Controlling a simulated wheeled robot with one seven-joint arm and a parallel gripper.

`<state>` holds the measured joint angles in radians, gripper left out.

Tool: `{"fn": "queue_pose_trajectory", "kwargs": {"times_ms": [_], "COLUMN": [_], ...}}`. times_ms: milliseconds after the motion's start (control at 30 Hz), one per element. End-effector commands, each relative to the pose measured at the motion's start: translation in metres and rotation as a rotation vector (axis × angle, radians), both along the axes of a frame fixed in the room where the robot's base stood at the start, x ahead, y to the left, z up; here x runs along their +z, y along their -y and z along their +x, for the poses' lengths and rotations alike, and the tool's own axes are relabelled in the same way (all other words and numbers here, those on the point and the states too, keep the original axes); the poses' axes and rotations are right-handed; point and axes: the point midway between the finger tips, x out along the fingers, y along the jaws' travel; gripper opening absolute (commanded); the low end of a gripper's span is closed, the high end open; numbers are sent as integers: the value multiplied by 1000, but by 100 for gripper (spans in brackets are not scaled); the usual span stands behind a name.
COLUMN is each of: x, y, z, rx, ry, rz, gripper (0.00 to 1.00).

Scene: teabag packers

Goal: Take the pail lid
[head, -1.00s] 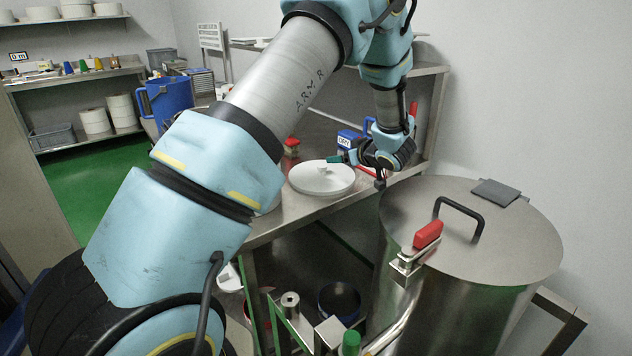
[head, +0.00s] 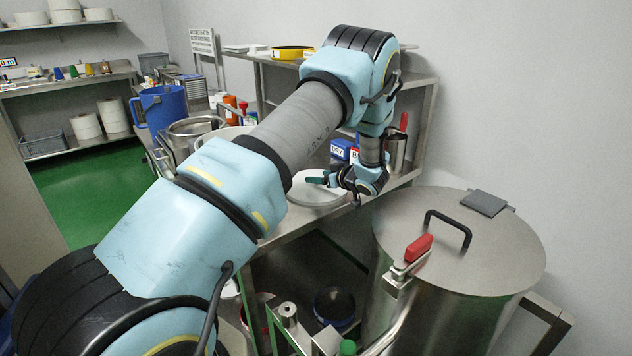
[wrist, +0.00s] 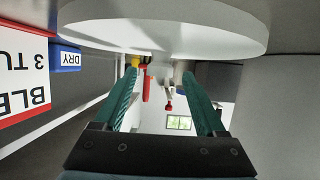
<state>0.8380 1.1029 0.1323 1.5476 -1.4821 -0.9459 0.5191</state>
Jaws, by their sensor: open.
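The pail lid, a white round disc (head: 304,194), lies flat on the metal table, partly behind my arm in the head view. It fills the top of the wrist view (wrist: 165,28), which looks upside down. My gripper (head: 318,181) is at the lid, low over its surface. Its two green fingers are spread apart in the wrist view (wrist: 160,78). A pale stub (wrist: 179,72) below the lid, near the right finger, may be its knob. I cannot tell whether the fingers touch it.
A big steel drum (head: 450,245) with a black handle and red clamp stands to the right. A blue DRY box (wrist: 67,58) and a red-and-white box (wrist: 25,85) are close by the lid. A blue bucket (head: 160,107) is at the left.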

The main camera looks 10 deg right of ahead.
Motion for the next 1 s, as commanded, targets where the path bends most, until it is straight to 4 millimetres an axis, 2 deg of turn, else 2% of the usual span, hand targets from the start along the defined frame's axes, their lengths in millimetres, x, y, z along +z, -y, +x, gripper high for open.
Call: {"fn": "queue_pose_trajectory", "kwargs": {"times_ms": [100, 367, 1000], "x": [-3, -5, -5], "y": [-3, -4, -4], "z": [8, 9, 9], "rx": [0, -1, -1], "ry": [-2, -1, 0], "rz": [-1, -1, -2], "gripper": [73, 71, 0]}}
